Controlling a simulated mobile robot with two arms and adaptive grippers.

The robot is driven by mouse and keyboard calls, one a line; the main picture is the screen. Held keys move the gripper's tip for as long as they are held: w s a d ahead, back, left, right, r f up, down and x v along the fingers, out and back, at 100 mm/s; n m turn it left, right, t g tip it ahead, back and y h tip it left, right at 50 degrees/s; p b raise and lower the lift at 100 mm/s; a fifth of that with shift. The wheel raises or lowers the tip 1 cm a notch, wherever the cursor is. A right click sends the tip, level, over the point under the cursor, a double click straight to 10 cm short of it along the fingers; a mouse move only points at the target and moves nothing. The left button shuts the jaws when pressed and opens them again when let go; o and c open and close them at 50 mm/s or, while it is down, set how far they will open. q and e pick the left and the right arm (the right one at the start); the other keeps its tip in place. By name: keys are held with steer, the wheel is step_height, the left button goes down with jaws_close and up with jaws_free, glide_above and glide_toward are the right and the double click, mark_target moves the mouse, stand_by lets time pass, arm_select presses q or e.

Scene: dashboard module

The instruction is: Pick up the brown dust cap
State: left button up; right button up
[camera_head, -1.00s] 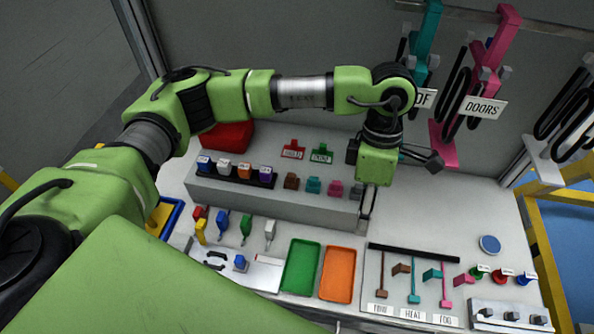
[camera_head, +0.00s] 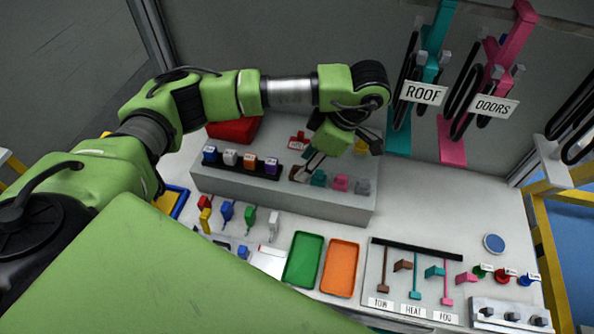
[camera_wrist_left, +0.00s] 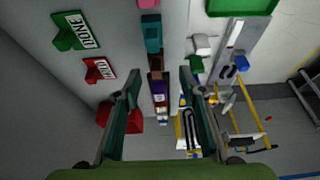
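The brown dust cap (camera_head: 298,175) sits on the raised grey block, at the left end of a row with a teal cap (camera_head: 318,178), a pink cap (camera_head: 340,183) and a grey cap (camera_head: 362,187). My left gripper (camera_head: 311,165) is just above the brown cap, pointing down, and partly covers it. In the left wrist view, the brown cap (camera_wrist_left: 156,72) shows between the two spread fingertips of the left gripper (camera_wrist_left: 160,76). The gripper is open and appears empty; contact with the cap cannot be told. My right gripper is not in view.
A black rack with several coloured blocks (camera_head: 250,162) stands close left of the cap. A red sign (camera_head: 297,141) is behind. A green tray (camera_head: 303,262) and an orange tray (camera_head: 340,268) lie in front. Hanging ROOF and DOORS labels (camera_head: 424,92) are at the right.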

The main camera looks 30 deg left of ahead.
mark_target(298, 168)
arm_select(q)
steer(key=p+x, duration=0.1)
steer(key=x, duration=0.3)
steer(key=shift+w+a+f+p, duration=0.1)
steer(key=shift+w+a+p, duration=0.1)
steer(key=shift+a+p, duration=0.25)
steer(key=shift+a+f, duration=0.15)
steer(key=shift+f, duration=0.2)
steer(key=c, duration=0.8)
